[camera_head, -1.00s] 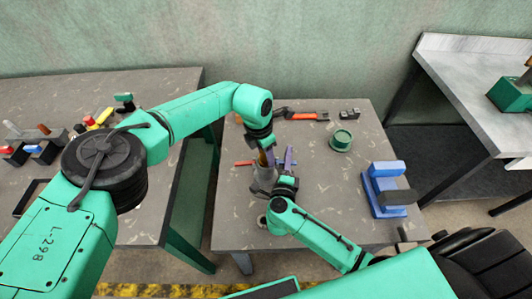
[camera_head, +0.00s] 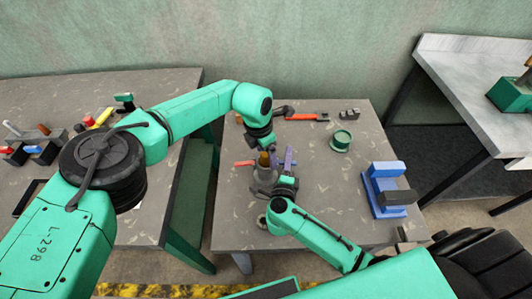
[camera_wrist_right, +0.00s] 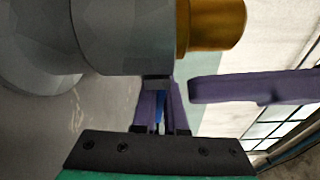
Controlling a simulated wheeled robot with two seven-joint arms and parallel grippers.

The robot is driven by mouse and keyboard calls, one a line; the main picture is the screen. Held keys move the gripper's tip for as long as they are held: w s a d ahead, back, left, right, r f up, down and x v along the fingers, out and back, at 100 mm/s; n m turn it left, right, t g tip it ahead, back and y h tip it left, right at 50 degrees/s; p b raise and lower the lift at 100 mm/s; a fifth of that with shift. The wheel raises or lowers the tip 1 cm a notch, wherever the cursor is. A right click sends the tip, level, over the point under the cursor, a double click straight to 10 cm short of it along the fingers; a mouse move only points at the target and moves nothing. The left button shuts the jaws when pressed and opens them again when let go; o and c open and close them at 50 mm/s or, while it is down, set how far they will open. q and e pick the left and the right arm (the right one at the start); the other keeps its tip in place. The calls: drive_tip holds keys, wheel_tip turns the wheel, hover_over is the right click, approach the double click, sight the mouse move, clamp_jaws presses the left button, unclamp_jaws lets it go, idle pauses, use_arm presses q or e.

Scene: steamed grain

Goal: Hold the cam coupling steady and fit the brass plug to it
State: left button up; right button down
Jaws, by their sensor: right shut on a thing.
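The grey cam coupling (camera_head: 264,180) stands upright near the left middle of the small table. The brass plug (camera_head: 263,160) sits in its top end; in the right wrist view the plug (camera_wrist_right: 212,25) projects from the end of the grey coupling body (camera_wrist_right: 130,40). A purple lever (camera_head: 289,158) stands beside the coupling and also shows in the right wrist view (camera_wrist_right: 250,88). My right gripper (camera_head: 284,183) is shut on the coupling from the right side. My left gripper (camera_head: 262,147) is just above the plug; its fingers are too small to read.
A red tool (camera_head: 244,163) lies left of the coupling. An orange-handled tool (camera_head: 306,117), a small dark block (camera_head: 349,114) and a green round part (camera_head: 341,141) lie farther back. A blue fixture (camera_head: 383,190) stands at right. The table between them is clear.

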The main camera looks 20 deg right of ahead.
sight(261, 162)
use_arm(q)
wheel_tip(261, 162, up, 12)
drive_tip(key=a, duration=0.1)
drive_tip(key=shift+s+a, duration=0.3)
drive_tip(key=shift+a, duration=0.05)
use_arm(e)
drive_tip(key=c, duration=0.9)
unclamp_jaws()
